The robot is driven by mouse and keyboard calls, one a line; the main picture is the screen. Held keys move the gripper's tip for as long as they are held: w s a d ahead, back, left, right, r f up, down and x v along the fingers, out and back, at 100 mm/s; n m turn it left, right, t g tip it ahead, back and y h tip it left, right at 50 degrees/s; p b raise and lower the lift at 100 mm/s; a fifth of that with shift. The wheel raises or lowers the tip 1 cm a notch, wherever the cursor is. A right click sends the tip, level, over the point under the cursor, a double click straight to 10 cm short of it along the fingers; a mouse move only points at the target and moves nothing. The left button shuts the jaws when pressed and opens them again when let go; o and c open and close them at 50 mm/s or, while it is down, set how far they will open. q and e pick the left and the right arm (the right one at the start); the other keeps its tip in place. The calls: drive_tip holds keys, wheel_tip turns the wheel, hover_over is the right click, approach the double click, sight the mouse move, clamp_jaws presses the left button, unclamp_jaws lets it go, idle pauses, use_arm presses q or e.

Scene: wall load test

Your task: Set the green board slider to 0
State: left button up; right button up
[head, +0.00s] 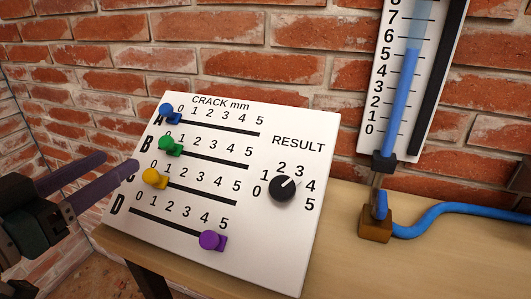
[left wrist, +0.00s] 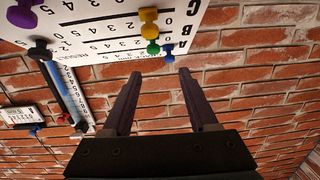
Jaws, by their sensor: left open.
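The white board (head: 262,215) has four sliders in rows A to D, each with a 0 to 5 scale. The green slider (head: 168,143) of row B is at the left end of its track, beside the 0. It also shows in the left wrist view (left wrist: 149,31), where the board appears upside down. My left gripper (head: 121,160) is open and empty at the board's left edge, left of the green and yellow sliders, apart from them. Its two fingers (left wrist: 160,73) also show in the left wrist view, with nothing between them. My right gripper is not seen.
The blue slider (head: 167,110) and yellow slider (head: 154,177) are near 0; the purple slider (head: 211,240) is near 5. A black RESULT dial (head: 282,187) is at the board's right. A gauge (head: 402,90) with a blue tube (head: 460,209) stands right. Brick wall (head: 310,50) is behind.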

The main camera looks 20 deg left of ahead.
sight(162, 145)
use_arm(q)
drive_tip(key=shift+w+d+f+t+h+b, duration=0.15)
drive_tip(key=shift+w+d+f+t+b, duration=0.15)
drive_tip(key=shift+w+f, duration=0.25)
drive_tip(key=shift+w+d+f+t+h+b, duration=0.1)
drive_tip(key=shift+w+d+f+h+b, duration=0.1)
drive_tip(key=shift+w+f+b, duration=0.3)
drive_tip(key=w, duration=0.9)
drive_tip(key=shift+d+r+b, duration=0.1)
drive_tip(key=shift+d+b, duration=0.25)
drive_tip(key=shift+b, duration=0.05)
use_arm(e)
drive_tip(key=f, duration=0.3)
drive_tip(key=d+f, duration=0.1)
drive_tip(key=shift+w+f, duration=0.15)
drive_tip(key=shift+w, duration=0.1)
use_arm(q)
drive_tip(key=shift+s, duration=0.1)
clamp_jaws()
